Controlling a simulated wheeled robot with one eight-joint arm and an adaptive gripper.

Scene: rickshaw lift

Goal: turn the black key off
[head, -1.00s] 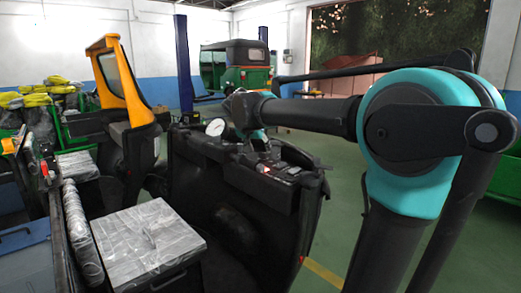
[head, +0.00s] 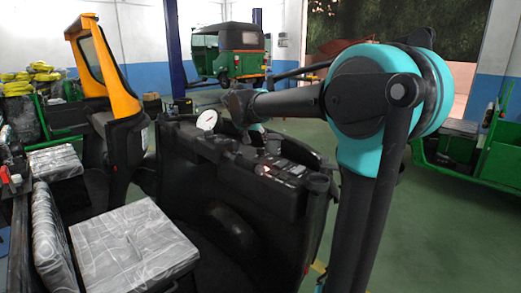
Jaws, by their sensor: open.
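The black dashboard (head: 245,158) of a small vehicle is in the middle of the head view. Its top has a round white gauge (head: 207,119), a small red part (head: 266,169) and several light switches (head: 295,168). I cannot make out the black key against the dark panel. My arm reaches left over the far side of the dashboard. My gripper (head: 254,133) hangs at the arm's end, just behind and above the panel. It is small, dark and partly hidden, with its jaws open. I cannot see anything between them or whether it touches the panel.
A seat with a grey patterned cover (head: 136,247) is at the front left. A yellow-framed windshield (head: 104,70) stands at the left. A green three-wheeler (head: 230,52) is at the back, and a green vehicle (head: 472,142) at the right. Open floor (head: 425,235) lies at the right.

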